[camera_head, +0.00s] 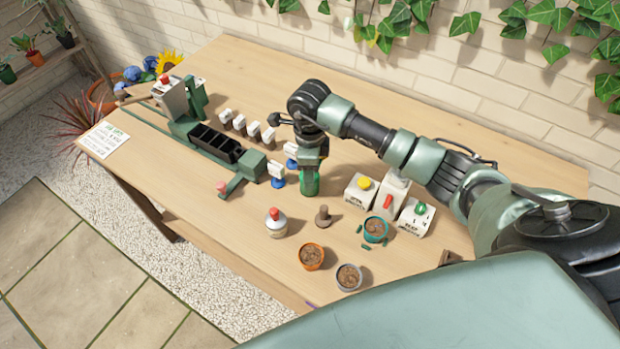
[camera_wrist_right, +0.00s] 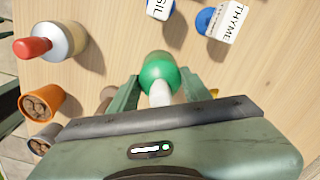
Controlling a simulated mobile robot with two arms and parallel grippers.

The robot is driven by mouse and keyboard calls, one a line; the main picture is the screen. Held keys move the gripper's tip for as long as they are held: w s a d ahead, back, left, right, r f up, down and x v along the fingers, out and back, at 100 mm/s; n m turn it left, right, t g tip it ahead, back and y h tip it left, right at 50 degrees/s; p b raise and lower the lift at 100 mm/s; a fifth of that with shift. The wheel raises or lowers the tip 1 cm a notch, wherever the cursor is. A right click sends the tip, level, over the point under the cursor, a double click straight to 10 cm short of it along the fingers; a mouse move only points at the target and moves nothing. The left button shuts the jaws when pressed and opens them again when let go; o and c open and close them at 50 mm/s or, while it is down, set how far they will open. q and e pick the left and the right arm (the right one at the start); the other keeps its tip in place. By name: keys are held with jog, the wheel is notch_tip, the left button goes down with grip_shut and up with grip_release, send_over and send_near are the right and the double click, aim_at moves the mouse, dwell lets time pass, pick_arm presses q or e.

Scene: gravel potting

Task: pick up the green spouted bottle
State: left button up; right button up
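The green spouted bottle (camera_head: 309,184) stands on the table under my right gripper (camera_head: 310,168). In the right wrist view the bottle (camera_wrist_right: 158,70) shows from above, with its pale spout pointing toward the gripper body. The two green fingers of my right gripper (camera_wrist_right: 160,82) stand on either side of the bottle. I cannot tell whether they press on it or leave a small gap. The gripper hides the bottle's upper part in the head view. My left gripper is not in view.
A red-topped white bottle (camera_head: 275,223) and a brown wooden tool (camera_head: 323,216) stand close by. Plant tags (camera_head: 277,174) on blue bases are to the left. White dispensers (camera_head: 361,192) stand to the right. Pots (camera_head: 312,257) with brown contents are in front.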

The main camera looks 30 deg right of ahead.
grip_shut()
jog(key=shift+r, duration=0.1)
notch_tip(320, 180, up, 13)
jog(key=b, duration=0.3)
jog(key=shift+w+r, duration=0.1)
jog(key=shift+w, duration=0.05)
notch_tip(320, 180, up, 7)
